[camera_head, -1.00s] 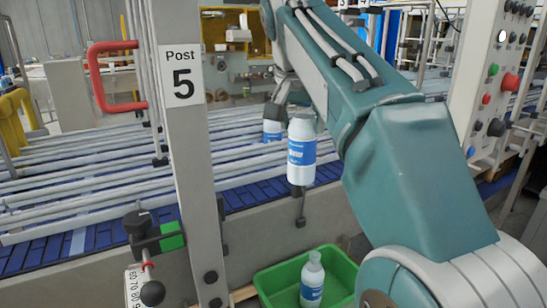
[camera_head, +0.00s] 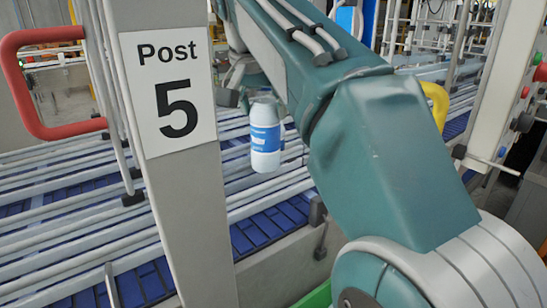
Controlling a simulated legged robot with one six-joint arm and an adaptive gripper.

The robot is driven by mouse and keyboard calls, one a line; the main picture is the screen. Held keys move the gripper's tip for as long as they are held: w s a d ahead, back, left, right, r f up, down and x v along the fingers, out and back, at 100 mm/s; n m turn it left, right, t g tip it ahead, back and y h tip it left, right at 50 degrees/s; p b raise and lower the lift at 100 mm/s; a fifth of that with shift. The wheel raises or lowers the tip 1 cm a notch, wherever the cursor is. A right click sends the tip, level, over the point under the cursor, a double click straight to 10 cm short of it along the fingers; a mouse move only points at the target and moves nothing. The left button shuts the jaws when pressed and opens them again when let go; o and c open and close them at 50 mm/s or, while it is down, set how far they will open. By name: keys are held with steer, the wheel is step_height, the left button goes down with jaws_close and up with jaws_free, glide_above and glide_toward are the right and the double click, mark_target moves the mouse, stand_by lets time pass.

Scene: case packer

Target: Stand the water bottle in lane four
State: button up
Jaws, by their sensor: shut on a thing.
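A white water bottle (camera_head: 265,148) with a blue label hangs in front of the conveyor lanes. My gripper (camera_head: 246,98) is at its upper end and is shut on it. My arm partly covers the gripper, so the fingertips' contact is hard to see. The bottle looks close to upright, above the level of the rails. The lanes are divided by long pale rails (camera_head: 60,215) over a blue conveyor surface (camera_head: 255,230). No lane numbers are readable.
A grey post (camera_head: 190,215) marked "Post 5" stands close in front, left of the bottle, with a red handle (camera_head: 20,85) beside it. A green bin's edge (camera_head: 318,297) shows at the bottom. A control panel (camera_head: 500,100) stands at the right.

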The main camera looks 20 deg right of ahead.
mark_target(260, 148)
steer(key=f, duration=0.1)
steer(key=a+f, duration=0.1)
steer(key=f, duration=0.2)
steer(key=shift+a, duration=0.25)
steer(key=shift+d+f, duration=0.25)
steer(key=shift+f, duration=0.65)
steer(key=shift+d+f, duration=0.25)
steer(key=shift+f, duration=0.65)
steer(key=shift+a, duration=0.15)
steer(key=o, duration=1.2)
steer(key=shift+a+f, duration=0.1)
steer(key=shift+a, duration=0.05)
steer(key=v, duration=1.2)
steer(key=shift+w, duration=0.1)
